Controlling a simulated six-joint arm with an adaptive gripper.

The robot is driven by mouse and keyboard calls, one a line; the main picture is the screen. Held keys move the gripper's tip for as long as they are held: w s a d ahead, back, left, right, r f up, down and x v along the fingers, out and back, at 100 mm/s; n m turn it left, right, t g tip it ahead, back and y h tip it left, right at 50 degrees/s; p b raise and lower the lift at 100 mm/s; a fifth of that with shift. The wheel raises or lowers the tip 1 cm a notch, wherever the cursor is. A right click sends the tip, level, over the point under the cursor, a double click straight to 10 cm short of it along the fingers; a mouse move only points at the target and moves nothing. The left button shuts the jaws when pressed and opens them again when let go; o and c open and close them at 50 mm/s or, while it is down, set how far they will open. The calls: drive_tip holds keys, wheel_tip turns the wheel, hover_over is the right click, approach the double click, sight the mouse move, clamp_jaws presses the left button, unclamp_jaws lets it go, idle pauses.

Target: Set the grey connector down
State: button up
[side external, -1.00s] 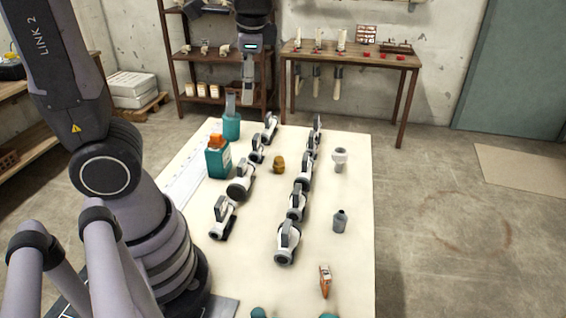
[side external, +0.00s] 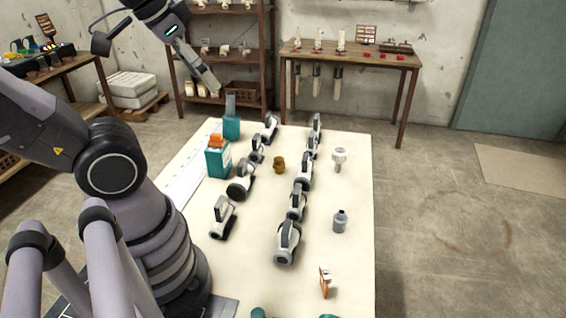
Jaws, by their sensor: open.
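A grey connector (side external: 340,222) with a narrower top stands upright on the right part of the cream table (side external: 350,265). A paler grey-white fitting (side external: 339,158) stands farther back on the same side; I cannot tell for sure which of the two the task names. My gripper (side external: 212,86) is open and tilted, up beyond the far left corner of the table. It is clear of both fittings, and I see nothing held in it.
Two rows of white-and-dark clamps (side external: 297,200) run along the table. A brass fitting (side external: 279,165) stands between them. Teal containers (side external: 218,163) stand at the left. An orange-and-white item (side external: 325,282) is near the front. The table's right side has free room.

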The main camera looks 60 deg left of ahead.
drive_tip(key=w+a+f+y, duration=0.1)
drive_tip(key=w+f, duration=0.3)
drive_tip(key=w, duration=0.5)
drive_tip(key=m+g+h, duration=0.2)
drive_tip(key=m+h, duration=0.1)
drive_tip(key=m, duration=0.2)
hover_over(340, 218)
drive_tip(key=s+a, duration=0.3)
drive_tip(key=s, duration=0.1)
wheel_tip(340, 218, down, 24)
drive_tip(key=x, duration=0.7)
drive_tip(key=shift+w+d+f, duration=0.1)
drive_tip(key=shift+w+f, duration=0.1)
drive_tip(key=shift+f, duration=0.05)
drive_tip(key=shift+t, duration=0.3)
drive_tip(key=shift+x, duration=2.75)
drive_tip(key=shift+w, duration=0.15)
clamp_jaws()
